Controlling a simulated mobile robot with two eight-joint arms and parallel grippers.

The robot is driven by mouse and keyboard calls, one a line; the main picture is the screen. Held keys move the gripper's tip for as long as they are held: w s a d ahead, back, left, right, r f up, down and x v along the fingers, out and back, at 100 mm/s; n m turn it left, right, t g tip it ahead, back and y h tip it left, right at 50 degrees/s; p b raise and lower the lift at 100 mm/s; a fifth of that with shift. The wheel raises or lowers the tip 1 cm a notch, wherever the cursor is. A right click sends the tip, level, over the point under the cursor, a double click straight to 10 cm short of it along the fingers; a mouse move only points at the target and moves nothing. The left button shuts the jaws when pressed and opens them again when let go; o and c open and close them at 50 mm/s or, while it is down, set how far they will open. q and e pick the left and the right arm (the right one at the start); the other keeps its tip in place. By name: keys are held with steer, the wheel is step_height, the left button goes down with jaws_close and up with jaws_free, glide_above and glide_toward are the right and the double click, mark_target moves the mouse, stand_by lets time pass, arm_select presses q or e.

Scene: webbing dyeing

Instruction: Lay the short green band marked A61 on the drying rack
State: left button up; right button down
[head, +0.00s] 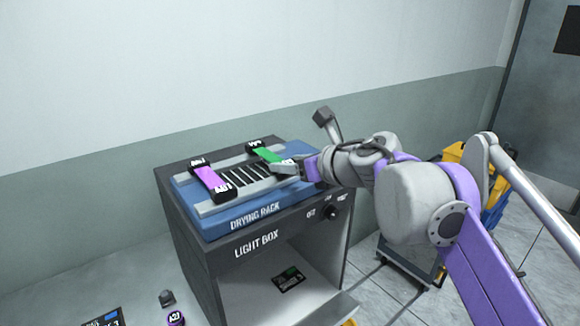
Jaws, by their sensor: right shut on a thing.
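A short green band (268,155) with black ends is at the right part of the drying rack (229,219), on top of the light box (258,245). Its far end is over the far rail; I cannot tell whether it touches. The mark on it is too small to read. My right gripper (297,169) comes from the right and is shut on the near end of the green band, hiding that end. My left gripper is not in view.
A purple band (212,179) with black ends lies across the rack's left part. Bare slats (245,178) show between the bands. A dark card (288,279) lies inside the light box. A purple piece marked A27 (176,319) sits at lower left. A yellow cart (453,153) stands behind my arm.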

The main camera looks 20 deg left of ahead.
steer(key=shift+s+f, duration=0.1)
steer(key=shift+s, duration=0.1)
steer(key=shift+w+f, duration=0.1)
steer(key=shift+c, duration=1.1)
jaws_free()
steer(key=shift+d+r, duration=0.1)
steer(key=shift+r, duration=0.1)
steer(key=v, duration=1.2)
steer(key=shift+w, duration=0.1)
